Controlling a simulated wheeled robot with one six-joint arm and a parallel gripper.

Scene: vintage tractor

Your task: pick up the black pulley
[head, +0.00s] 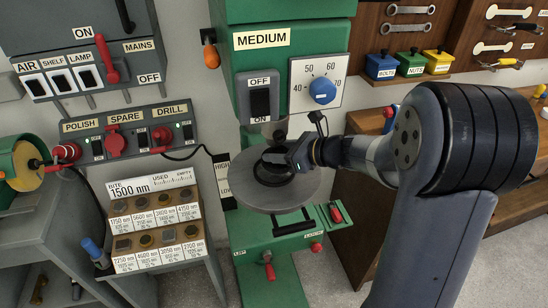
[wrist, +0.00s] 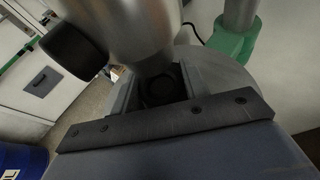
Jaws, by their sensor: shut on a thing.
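The black pulley (head: 270,174) is a dark round piece over the round grey table (head: 305,188) of the green drill press. My gripper (head: 288,160) reaches in from the right at its level and is shut on it. I cannot tell whether the pulley touches the table or is just above it. In the wrist view the dark pulley (wrist: 160,92) shows between my two grey fingers, partly hidden by the gripper body and the metal part above.
The drill press head (head: 290,60) stands above the table, with an on/off switch (head: 260,101) and a blue speed dial (head: 322,90). A rack of labelled bits (head: 155,230) stands left. A wooden bench (head: 510,195) is at the right.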

